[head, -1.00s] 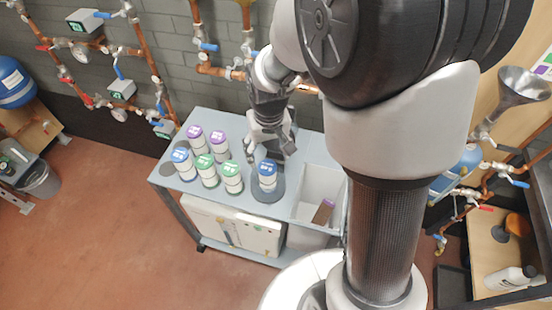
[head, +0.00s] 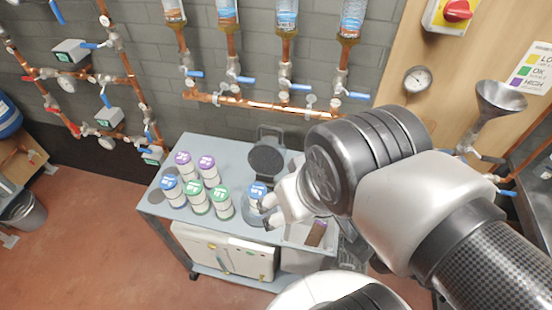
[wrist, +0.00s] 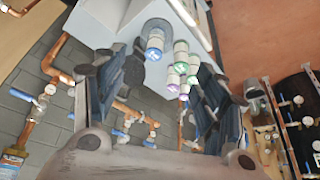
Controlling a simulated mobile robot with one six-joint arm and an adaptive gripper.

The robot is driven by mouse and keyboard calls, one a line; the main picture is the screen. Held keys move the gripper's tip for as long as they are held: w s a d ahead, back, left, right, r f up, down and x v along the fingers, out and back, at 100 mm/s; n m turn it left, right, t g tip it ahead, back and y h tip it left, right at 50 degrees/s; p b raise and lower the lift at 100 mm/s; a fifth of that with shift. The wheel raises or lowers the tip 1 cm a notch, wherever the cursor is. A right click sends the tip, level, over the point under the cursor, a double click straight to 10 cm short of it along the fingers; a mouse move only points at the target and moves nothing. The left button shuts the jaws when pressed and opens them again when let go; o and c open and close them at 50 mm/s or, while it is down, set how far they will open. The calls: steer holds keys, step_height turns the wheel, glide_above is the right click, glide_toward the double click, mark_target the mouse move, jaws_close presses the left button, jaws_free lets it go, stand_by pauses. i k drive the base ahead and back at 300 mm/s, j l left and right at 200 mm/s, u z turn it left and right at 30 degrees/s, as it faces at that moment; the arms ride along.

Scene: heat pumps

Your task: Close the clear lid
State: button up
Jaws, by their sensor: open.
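The lid (head: 267,160) shows in the head view as a round, dark grey disc with a bracket at its top edge. It stands raised at the back of the cart, behind a blue-topped jar (head: 257,193); whether it is clear is hard to tell.
Several jars with purple, blue and green tops (head: 198,185) stand on the left of the grey cart (head: 225,148). A bin (head: 300,235) is at the cart's right. Copper pipes (head: 240,102) with blue valves run along the wall behind.

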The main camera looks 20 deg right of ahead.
mark_target(267, 161)
steer(key=i+j, duration=0.2)
steer(key=i+j+z, duration=0.1)
steer(key=j, duration=0.3)
steer(key=i+j, duration=0.3)
steer(key=j+z, duration=0.05)
